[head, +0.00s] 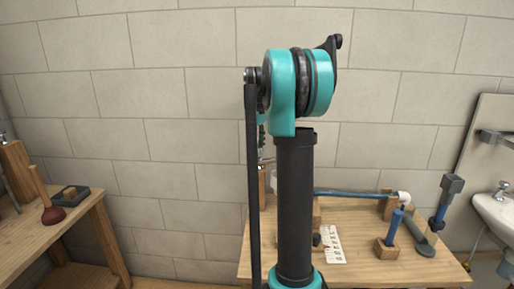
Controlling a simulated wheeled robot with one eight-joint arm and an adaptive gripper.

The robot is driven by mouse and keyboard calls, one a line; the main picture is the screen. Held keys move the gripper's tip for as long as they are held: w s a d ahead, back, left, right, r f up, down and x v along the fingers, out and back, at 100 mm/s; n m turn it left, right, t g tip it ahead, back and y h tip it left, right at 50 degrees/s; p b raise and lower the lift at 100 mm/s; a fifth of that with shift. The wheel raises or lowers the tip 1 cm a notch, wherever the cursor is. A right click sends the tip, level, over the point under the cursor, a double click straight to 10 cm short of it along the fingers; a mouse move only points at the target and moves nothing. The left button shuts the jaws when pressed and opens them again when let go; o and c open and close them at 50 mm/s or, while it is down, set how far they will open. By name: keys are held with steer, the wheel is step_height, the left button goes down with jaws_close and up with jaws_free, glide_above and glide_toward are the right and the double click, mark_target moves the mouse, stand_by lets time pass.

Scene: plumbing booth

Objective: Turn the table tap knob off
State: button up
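My own arm stands upright in the middle of the head view and covers part of the wooden table (350,270) behind it. My gripper cannot be made out; it may be hidden behind the arm. I cannot clearly identify the table tap knob. A small metallic part (266,160) shows just beside my arm, above a wooden post (262,186), mostly covered. A blue pipe (345,193) runs along the back of the table to a white elbow (403,197) by a wooden block.
A blue-handled tool in a wooden block (385,249), a dark grey tool (419,238) and a white sheet (333,244) are on the table. A sink (496,216) is at right. A left bench (60,231) holds a plunger (50,212) and a dark tray (71,195).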

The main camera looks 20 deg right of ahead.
mark_target(258, 146)
steer(key=m, duration=1.3)
steer(key=shift+d+m, duration=0.15)
steer(key=shift+m, duration=0.25)
stand_by(0.4)
steer(key=o, duration=1.2)
steer(key=shift+c, duration=0.2)
steer(key=shift+r, duration=0.1)
step_height(258, 146, up, 12)
steer(key=s+a+f+n+t, duration=0.1)
steer(key=s+a+f, duration=0.3)
steer(key=s+f, duration=0.6)
steer(key=s+a+f+n+t, duration=0.1)
steer(key=s+a+f+n, duration=0.2)
steer(key=s+f, duration=0.7)
steer(key=s+a+f+n+t, duration=0.2)
steer(key=s+a+f, duration=0.3)
steer(key=s+f, duration=0.5)
steer(key=shift+s+a+f+n, duration=0.1)
steer(key=shift+s+f+n, duration=0.05)
steer(key=shift+f, duration=1)
steer(key=shift+s+f+n, duration=0.1)
steer(key=shift+f+n, duration=0.05)
steer(key=shift+f, duration=1)
